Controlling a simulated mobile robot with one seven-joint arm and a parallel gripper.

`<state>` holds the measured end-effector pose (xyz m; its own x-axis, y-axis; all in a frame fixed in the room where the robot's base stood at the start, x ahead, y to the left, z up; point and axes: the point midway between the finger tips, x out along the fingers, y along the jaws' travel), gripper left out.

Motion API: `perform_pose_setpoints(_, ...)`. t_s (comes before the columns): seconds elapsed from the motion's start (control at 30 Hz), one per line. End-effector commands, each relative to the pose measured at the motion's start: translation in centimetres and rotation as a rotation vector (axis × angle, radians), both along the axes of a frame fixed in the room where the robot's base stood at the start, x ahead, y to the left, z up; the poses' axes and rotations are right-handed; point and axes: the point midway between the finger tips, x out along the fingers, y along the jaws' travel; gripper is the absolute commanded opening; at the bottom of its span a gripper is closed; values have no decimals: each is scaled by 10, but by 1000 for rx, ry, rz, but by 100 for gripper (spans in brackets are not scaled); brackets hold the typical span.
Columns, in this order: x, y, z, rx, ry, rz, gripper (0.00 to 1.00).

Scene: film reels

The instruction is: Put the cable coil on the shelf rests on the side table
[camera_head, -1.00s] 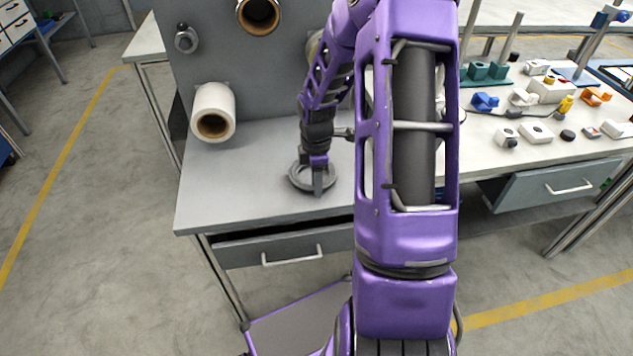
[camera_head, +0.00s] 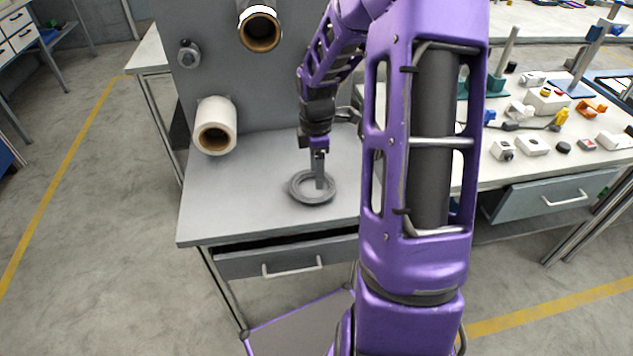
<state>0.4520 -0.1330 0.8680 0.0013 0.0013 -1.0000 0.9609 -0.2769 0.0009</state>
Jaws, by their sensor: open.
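The cable coil (camera_head: 298,188) is a flat dark grey ring lying on the grey table top (camera_head: 230,205), near its front edge. My gripper (camera_head: 319,184) points down over the coil with its fingertips at the coil's right part. Its jaws are open, seen nearly edge-on, so the gap between the fingers is hard to see. I cannot tell whether a finger touches the coil. A grey upright panel (camera_head: 210,80) stands behind the table top. A short metal stub (camera_head: 188,54) sticks out at its upper left.
A white roll (camera_head: 216,112) and a brown-cored roll (camera_head: 259,33) stick out from the panel. My arm hides the table's right part. A workbench (camera_head: 570,175) with several small blocks and parts stands at the right. The table top left of the coil is clear.

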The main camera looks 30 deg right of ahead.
Motion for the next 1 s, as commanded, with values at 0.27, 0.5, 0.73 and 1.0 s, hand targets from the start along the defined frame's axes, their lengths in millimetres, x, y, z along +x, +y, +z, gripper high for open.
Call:
perform_pose_setpoints(0.27,0,0,31,0,0,1,67)
perform_pose_setpoints(0.5,0,0,32,0,1,1,67)
perform_pose_setpoints(0.73,0,0,32,0,1,1,67)
perform_pose_setpoints(1.0,25,22,47,26,-80,-131,67)
